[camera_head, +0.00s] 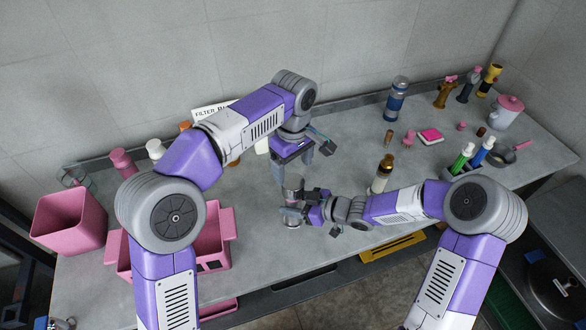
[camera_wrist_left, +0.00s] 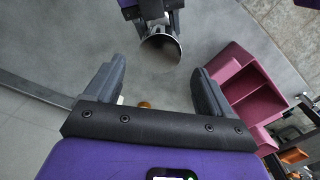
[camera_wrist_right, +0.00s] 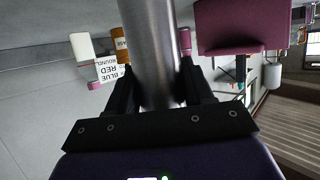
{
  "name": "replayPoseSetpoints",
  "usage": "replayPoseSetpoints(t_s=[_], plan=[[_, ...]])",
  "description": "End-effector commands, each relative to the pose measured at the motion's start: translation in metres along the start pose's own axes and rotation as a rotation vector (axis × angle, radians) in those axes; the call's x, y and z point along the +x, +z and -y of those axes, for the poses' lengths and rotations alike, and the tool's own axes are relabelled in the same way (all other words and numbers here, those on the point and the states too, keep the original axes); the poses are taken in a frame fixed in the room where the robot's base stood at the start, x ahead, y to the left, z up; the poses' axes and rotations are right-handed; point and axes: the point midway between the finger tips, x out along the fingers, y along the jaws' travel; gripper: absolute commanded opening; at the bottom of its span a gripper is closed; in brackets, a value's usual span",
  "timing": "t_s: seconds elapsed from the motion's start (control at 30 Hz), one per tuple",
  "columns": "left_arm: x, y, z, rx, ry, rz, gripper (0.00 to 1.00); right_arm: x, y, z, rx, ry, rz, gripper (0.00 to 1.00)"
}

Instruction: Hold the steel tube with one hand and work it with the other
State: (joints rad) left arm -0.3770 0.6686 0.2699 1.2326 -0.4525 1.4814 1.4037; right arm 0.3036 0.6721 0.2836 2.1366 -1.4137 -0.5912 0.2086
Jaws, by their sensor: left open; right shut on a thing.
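The steel tube (camera_head: 293,184) stands roughly upright above the front middle of the bench in the head view. My right gripper (camera_head: 293,209) is shut on it, coming in from the right. In the right wrist view the tube (camera_wrist_right: 152,45) runs between the fingers. My left gripper (camera_head: 291,166) is open and empty, pointing down just above the tube's upper end. In the left wrist view, the tube's round open end (camera_wrist_left: 160,52) shows ahead of and between the spread fingers, apart from them. The tube's inside is dark.
A pink bin (camera_head: 68,222) and a pink divided tray (camera_head: 214,237) stand at the left. A brown bottle (camera_head: 382,173) stands near my right forearm. The bench between the blue bottle and my left gripper is clear.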

Motion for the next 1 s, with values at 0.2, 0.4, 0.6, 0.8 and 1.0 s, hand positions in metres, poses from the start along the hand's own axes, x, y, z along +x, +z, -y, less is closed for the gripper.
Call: replayPoseSetpoints(t_s=[0.2,0.4,0.6,0.8,1.0], plan=[[0.0,0.0,0.0,-0.005,0.0,0.0,0.83,0.0,-0.001,0.0,-0.001,0.0,-0.002,0.0],[0.006,0.0,0.0,-0.004,-0.003,0.001,0.83,0.0,-0.001,0.0,-0.001,0.0,-0.002,0.0],[0.034,0.0,0.001,-0.003,-0.005,0.002,0.83,0.0,-0.001,0.0,-0.001,0.0,-0.002,0.0],[0.064,0.0,0.001,-0.004,-0.003,0.001,0.83,0.0,-0.001,0.0,-0.001,0.0,-0.002,0.0],[0.078,0.0,0.0,-0.003,-0.001,0.0,0.83,0.0,-0.001,0.0,-0.001,0.0,-0.002,0.0]])
